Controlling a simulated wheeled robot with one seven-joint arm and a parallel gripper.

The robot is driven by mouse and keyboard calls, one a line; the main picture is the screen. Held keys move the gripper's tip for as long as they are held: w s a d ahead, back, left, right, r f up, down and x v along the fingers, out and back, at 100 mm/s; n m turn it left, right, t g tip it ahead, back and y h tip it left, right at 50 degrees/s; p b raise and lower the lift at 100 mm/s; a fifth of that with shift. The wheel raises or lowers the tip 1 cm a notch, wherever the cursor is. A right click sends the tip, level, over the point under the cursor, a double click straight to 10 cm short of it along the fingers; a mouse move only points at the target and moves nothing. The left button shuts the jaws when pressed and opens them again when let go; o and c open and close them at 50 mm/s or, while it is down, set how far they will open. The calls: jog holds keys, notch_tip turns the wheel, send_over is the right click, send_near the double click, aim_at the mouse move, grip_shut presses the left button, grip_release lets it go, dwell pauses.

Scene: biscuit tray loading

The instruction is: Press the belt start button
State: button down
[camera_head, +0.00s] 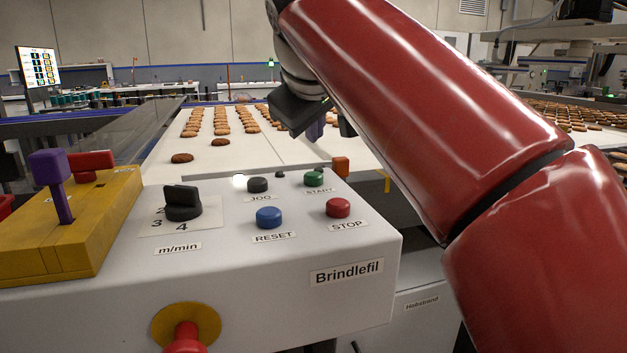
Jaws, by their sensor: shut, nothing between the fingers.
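The green start button (314,178) sits at the back right of the white control panel (250,300), with a START label in front of it. The red stop button (338,207) is in front of it, the blue reset button (268,217) is to its front left, and the black jog button (258,185) is to its left. My gripper (316,128) is above and behind the start button in the picture, apart from it. It is shut and empty. My red arm hides part of the view on the right.
A black speed knob (183,204) is on the panel's left. A yellow box (70,225) with a purple lever stands at the left. A red emergency knob (186,338) juts from the front. The white belt (240,148) behind carries rows of biscuits.

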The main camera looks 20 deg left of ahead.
aim_at(314, 177)
jog(key=shift+f+b, duration=0.95)
jog(key=shift+f, duration=0.9)
dwell(0.6)
jog(key=shift+f, duration=0.4)
